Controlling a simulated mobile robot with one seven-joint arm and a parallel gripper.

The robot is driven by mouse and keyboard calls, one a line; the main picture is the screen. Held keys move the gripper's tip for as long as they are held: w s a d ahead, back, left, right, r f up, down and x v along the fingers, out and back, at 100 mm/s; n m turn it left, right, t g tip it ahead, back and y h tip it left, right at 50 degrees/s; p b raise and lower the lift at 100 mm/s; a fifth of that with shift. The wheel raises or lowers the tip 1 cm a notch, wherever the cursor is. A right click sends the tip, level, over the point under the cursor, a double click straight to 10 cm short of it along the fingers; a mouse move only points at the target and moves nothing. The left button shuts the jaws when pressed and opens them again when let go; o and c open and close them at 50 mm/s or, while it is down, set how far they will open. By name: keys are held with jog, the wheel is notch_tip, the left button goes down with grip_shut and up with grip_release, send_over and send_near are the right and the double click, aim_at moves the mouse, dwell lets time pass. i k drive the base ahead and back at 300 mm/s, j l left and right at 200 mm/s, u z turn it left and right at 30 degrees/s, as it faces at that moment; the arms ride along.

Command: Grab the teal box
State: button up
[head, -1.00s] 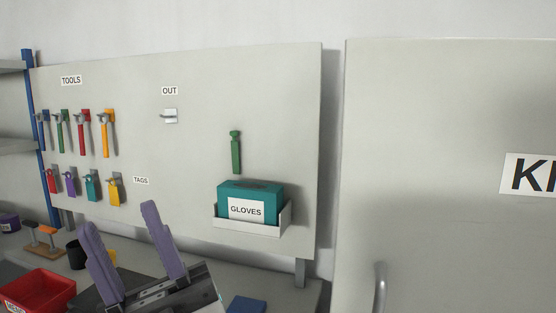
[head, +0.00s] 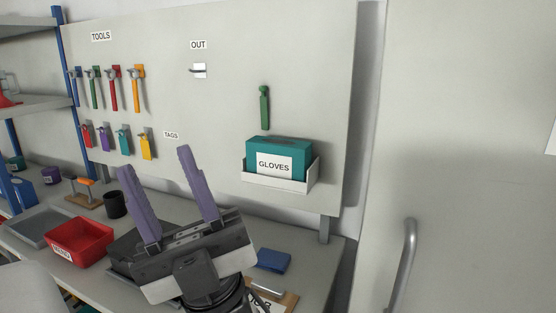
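The teal box (head: 290,151) has a white label reading GLOVES on its front. It sits upright in a shallow white holder (head: 276,184) fixed to the pegboard's lower right. My gripper (head: 160,172) is at the lower middle, with two purple fingers spread wide apart and nothing between them. It points up toward the board, left of the teal box and apart from it in the picture.
The pale board (head: 225,115) carries several hammers and coloured tags at left and a green tool (head: 264,107) above the box. On the bench are a red bin (head: 80,243), a black cup (head: 115,204) and a blue item (head: 273,260). A cabinet door handle (head: 404,265) stands at right.

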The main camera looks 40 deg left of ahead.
aim_at(279, 158)
jog(key=j+u, duration=0.15)
jog(key=u, duration=0.35)
jog(key=k+j+u, duration=0.1)
jog(key=u, duration=0.35)
jog(key=j, duration=0.1)
